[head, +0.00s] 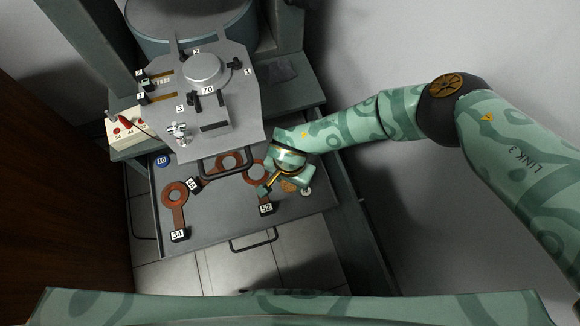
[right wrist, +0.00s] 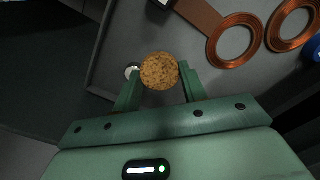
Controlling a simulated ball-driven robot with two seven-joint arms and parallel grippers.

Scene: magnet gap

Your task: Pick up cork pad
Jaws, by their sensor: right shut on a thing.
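The cork pad (right wrist: 160,71) is a round, speckled brown disc between the fingertips of my right gripper in the right wrist view. In the head view the cork pad (head: 289,186) shows only in part, beside the gripper's fingers. My right gripper (head: 285,187) reaches down over the right part of the grey tray (head: 215,232) and is shut on the cork pad. I cannot tell whether the pad is clear of the tray floor. My left gripper is not in view.
Copper ring paddles lie on the tray, tagged 34 (head: 175,197), 52 (head: 265,206) and 51 (head: 193,183). A small white round piece (head: 307,191) is close to my gripper. A grey plate fixture (head: 215,105) stands behind the tray.

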